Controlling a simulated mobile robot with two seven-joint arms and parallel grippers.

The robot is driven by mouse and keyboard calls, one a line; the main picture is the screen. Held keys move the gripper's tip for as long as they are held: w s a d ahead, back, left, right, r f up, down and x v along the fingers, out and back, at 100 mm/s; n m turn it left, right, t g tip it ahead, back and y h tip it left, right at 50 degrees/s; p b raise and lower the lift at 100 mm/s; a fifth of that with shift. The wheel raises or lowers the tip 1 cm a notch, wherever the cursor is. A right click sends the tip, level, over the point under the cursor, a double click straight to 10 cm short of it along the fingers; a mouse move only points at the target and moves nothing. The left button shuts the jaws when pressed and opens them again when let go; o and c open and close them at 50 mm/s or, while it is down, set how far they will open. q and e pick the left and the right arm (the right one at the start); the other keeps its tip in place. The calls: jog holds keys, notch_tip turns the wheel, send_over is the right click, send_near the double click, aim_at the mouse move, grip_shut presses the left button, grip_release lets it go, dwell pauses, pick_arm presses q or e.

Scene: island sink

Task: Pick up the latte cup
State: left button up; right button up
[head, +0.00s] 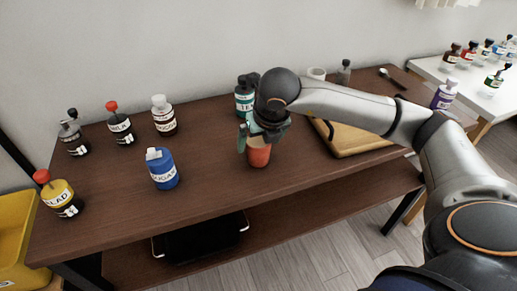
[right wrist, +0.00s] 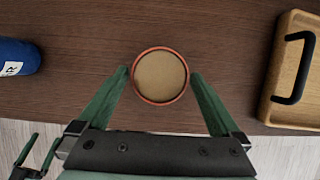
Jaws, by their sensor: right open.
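The latte cup (head: 258,154) is an orange-red cup standing upright on the dark wooden table, near its front edge. In the right wrist view the cup (right wrist: 160,75) shows from above, with a red rim and a tan surface inside. My right gripper (head: 256,138) is over the cup in the head view. In the right wrist view its two green fingers (right wrist: 160,78) are open, one on each side of the cup, with small gaps between fingertips and rim. The gripper and arm hide part of the cup's top in the head view. My left gripper is not identifiable in the head view.
A blue sugar bottle (head: 162,168) stands left of the cup. A teal-labelled bottle (head: 243,97) stands close behind it. A wooden tray (head: 354,142) with a black handle lies to the right. Several bottles line the left side. The table (head: 212,187) is clear between sugar and cup.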

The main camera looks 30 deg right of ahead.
jog(key=shift+x, duration=1.15)
jog(key=shift+r, duration=0.1)
jog(key=c, duration=1.5)
jog(key=shift+o, duration=0.2)
jog(key=shift+r, duration=0.1)
